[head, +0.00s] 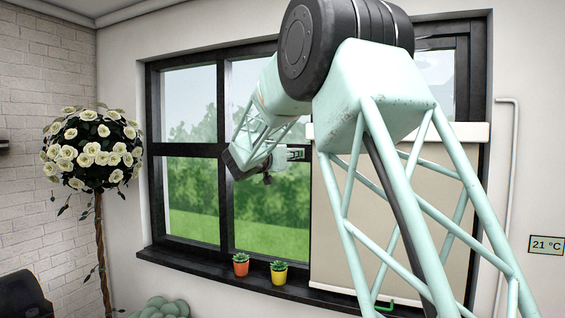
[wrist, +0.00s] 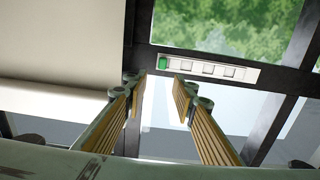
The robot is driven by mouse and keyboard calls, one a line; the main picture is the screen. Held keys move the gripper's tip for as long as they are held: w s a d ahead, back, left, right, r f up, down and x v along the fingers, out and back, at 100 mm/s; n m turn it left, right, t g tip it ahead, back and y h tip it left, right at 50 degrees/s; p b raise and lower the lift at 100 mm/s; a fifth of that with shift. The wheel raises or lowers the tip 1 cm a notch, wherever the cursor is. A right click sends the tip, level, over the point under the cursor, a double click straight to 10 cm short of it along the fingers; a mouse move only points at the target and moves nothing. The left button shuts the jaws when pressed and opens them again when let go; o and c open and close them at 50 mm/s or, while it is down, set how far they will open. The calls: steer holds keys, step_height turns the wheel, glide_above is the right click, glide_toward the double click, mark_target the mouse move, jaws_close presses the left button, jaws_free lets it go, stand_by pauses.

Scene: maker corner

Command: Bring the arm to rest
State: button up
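My gripper (wrist: 160,98) shows in the wrist view with its two ribbed yellow-and-green fingers apart and nothing between them. Beyond the fingertips is the dark window frame with a pale strip. In the head view my mint-green arm reaches up and bends toward the window. The gripper end (head: 268,178) is small there and partly covered by my own arm, in front of the window glass.
A white switch strip (wrist: 208,69) with a green end sits on the window frame. A beige roller blind (head: 335,235) covers the window's right part. A flowering tree (head: 92,150) stands left.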

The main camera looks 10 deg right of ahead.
steer(key=s+d+f+n+g+y+b, duration=0.1)
steer(key=s+d+f+g+b, duration=0.2)
steer(key=s, duration=1)
steer(key=s+d+f+g, duration=0.2)
steer(key=s+d+f, duration=0.35)
steer(key=s, duration=0.85)
steer(key=s+d+f+n+g+y+b, duration=0.1)
steer(key=s+d+f+g+b, duration=0.2)
steer(key=s, duration=1)
steer(key=s+a+f+n+g+y+b, duration=0.1)
steer(key=s+a+f, duration=0.4)
steer(key=s, duration=0.8)
steer(key=s+a+f+n+g+y+b, duration=0.1)
steer(key=s+a+f+y, duration=0.3)
steer(key=s+f, duration=0.6)
steer(key=s+a+f+n+y+b, duration=0.1)
steer(key=s+a+f+n+y, duration=0.2)
steer(key=s+a+f, duration=0.4)
steer(key=s+f, duration=0.1)
steer(key=s, duration=0.8)
steer(key=shift+a+f+g, duration=0.3)
steer(key=shift+a+g, duration=0.05)
steer(key=shift+g, duration=0.05)
